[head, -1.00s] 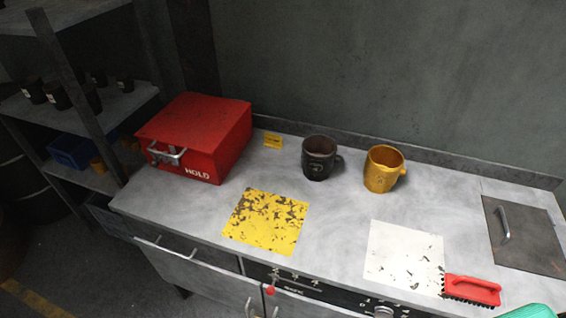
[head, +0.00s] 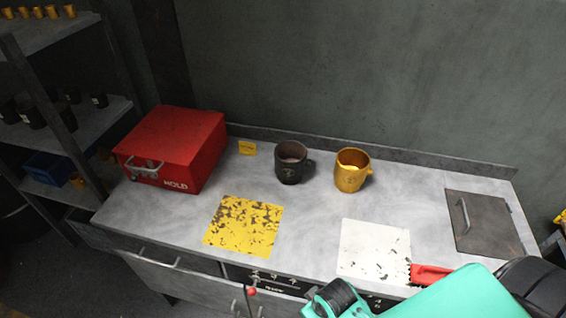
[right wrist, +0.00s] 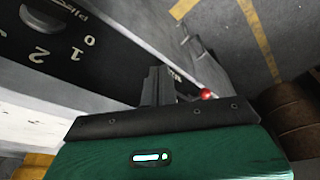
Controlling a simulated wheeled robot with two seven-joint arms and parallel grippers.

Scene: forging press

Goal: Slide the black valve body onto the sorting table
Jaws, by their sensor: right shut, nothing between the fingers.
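The black valve body (head: 291,163) is a mug-shaped part with a side handle. It stands upright towards the back of the grey worktop (head: 310,210), left of a similar yellow body (head: 352,170). I cannot tell from the pictures which surface is the sorting table. My right arm comes in at the lower right of the head view, low in front of the worktop and well away from the black body. In the right wrist view my right gripper (right wrist: 155,86) is shut and empty beside the front panel, close to a red knob (right wrist: 206,94). My left gripper is not in view.
A red box (head: 175,150) marked HOLD stands at the left. Yellow (head: 243,226) and white (head: 374,250) worn patches lie in front of the bodies. A red brush (head: 430,274) is partly hidden by my arm. A hatch (head: 484,224) is at the right.

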